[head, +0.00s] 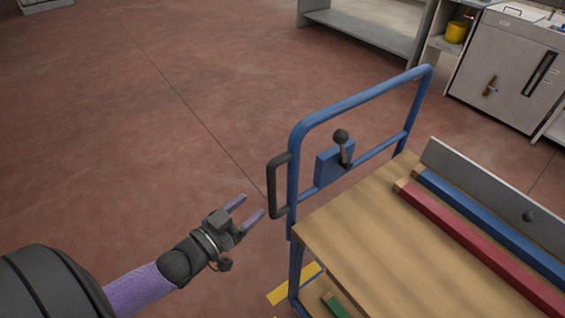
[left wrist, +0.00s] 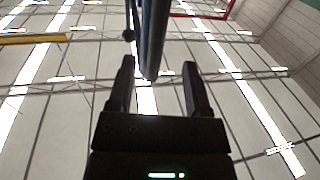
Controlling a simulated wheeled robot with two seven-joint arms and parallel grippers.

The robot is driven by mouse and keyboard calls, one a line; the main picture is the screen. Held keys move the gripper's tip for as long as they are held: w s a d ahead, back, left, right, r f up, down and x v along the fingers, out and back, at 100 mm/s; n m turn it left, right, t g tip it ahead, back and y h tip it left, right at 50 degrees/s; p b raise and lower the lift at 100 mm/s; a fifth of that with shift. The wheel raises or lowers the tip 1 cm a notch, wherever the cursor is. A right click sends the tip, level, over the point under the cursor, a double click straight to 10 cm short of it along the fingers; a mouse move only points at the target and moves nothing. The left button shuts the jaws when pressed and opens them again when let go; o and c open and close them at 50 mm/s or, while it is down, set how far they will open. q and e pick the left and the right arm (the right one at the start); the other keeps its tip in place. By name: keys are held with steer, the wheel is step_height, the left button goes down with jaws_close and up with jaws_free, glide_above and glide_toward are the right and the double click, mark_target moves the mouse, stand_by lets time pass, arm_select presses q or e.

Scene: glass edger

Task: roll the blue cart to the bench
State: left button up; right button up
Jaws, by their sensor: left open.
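The blue cart (head: 300,165) stands at the right in the head view, with a blue tube frame and a wooden deck (head: 380,235). A dark side handle (head: 274,185) sits on the near left post, and a lever with a black knob (head: 341,138) is on the crossbar. My left gripper (head: 250,209) is open and empty, just left of and below the dark handle, apart from it. In the left wrist view, the open fingers (left wrist: 158,88) show with a dark blue post (left wrist: 154,40) beyond and between them. My right gripper is not in view. I cannot tell which item is the bench.
A grey shelf unit (head: 365,35) and a grey cabinet (head: 503,65) stand at the back right. A yellow floor mark (head: 290,286) lies by the cart. The reddish floor at left is clear.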

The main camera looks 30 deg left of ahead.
mark_target(269, 193)
arm_select(q)
steer(key=w, duration=0.2)
steer(key=w+d+b, duration=0.1)
steer(key=w, duration=0.2)
steer(key=w+d+b, duration=0.1)
steer(key=w, duration=0.1)
steer(key=shift+w+f, duration=0.1)
steer(key=shift+w, duration=0.25)
steer(key=shift+w+b, duration=0.3)
steer(key=shift+w, duration=0.2)
jaws_close()
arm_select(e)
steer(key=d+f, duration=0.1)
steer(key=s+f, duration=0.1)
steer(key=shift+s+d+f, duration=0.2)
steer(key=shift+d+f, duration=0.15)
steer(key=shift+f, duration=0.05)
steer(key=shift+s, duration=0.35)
